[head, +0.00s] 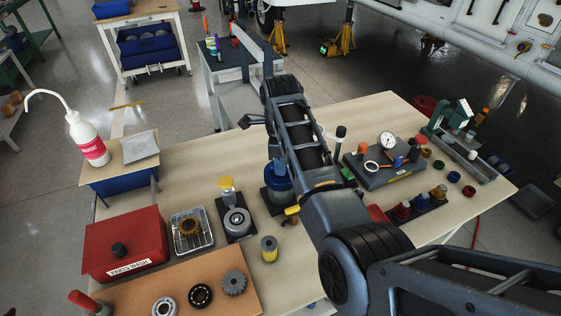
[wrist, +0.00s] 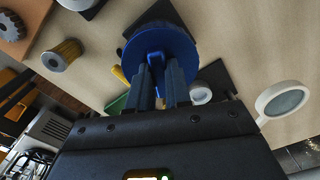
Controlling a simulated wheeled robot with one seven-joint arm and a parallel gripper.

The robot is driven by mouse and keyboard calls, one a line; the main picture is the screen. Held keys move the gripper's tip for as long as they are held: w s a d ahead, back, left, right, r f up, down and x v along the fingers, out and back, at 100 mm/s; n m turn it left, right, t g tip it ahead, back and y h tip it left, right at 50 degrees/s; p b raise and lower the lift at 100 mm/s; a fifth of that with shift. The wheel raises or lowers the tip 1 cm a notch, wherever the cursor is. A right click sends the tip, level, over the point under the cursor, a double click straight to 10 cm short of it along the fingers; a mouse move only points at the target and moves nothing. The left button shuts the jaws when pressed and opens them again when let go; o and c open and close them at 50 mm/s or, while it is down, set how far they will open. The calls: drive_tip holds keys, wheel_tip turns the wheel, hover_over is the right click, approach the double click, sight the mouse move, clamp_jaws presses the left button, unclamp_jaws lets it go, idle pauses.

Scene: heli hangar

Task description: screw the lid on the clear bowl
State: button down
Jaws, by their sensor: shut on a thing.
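The round blue lid (wrist: 158,42) has a raised bar across its top. My gripper (wrist: 160,80) is shut on that bar in the wrist view, one finger on each side. A dark square base plate (wrist: 209,76) shows behind the lid. In the head view, a blue round part (head: 279,184) stands on a black base just left of my arm, partly hidden by it. I cannot make out the clear bowl's wall apart from the lid, or whether the lid's threads are engaged. My fingertips are hidden by my arm in the head view.
A dial gauge fixture (head: 388,145) and a magnifier stand right of my arm.

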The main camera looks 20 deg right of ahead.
drive_tip(key=shift+f, duration=1.05)
idle(2.1)
drive_tip(key=c, duration=1)
unclamp_jaws()
clamp_jaws()
